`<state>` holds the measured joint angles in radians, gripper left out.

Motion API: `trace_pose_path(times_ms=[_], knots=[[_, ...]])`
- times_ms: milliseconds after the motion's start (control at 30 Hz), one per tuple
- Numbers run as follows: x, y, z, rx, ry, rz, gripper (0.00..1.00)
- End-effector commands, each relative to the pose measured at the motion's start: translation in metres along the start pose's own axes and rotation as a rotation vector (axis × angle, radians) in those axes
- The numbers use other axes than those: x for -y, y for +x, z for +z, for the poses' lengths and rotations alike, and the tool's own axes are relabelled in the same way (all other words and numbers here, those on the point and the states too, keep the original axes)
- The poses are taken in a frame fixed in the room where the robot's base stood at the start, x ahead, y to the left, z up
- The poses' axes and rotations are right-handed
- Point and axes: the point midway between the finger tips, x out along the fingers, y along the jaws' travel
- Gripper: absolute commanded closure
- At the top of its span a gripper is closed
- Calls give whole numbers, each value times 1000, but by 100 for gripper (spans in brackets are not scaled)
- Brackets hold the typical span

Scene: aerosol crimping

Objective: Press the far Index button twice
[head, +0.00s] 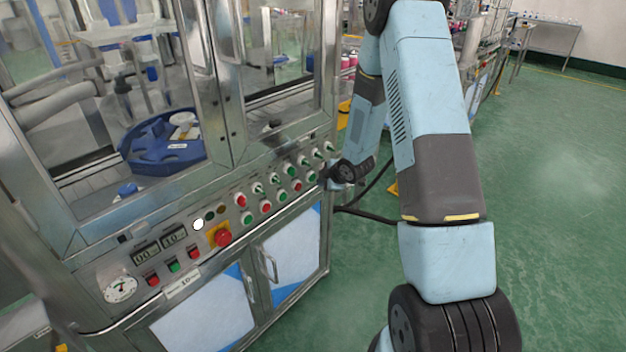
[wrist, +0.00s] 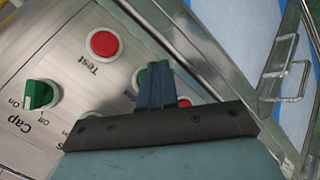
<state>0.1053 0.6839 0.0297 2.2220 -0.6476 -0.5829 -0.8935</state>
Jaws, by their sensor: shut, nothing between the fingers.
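My gripper (wrist: 158,68) is shut and empty. In the wrist view its fingertips overlap a green button (wrist: 139,78), which they partly hide; I cannot tell whether they touch it. A red button (wrist: 184,101) shows partly behind the fingers. In the head view my gripper (head: 329,180) is at the far right end of the button panel (head: 130,265), close to a green button (head: 311,176) and a red button (head: 297,186).
The wrist view also shows a red button (wrist: 103,44) marked "Test" and a green "Cap" switch (wrist: 38,95). Cabinet handles (wrist: 287,82) stick out beside the panel. A red emergency button (head: 222,238) sits on the panel's near half. Green floor lies open at right.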

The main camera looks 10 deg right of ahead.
Motion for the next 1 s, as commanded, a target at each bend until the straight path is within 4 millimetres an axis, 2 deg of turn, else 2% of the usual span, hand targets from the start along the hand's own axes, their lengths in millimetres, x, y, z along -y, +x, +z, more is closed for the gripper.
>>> trace_pose_path(times_ms=[1000], knots=[[-5,5,-5,0,0,0,100]])
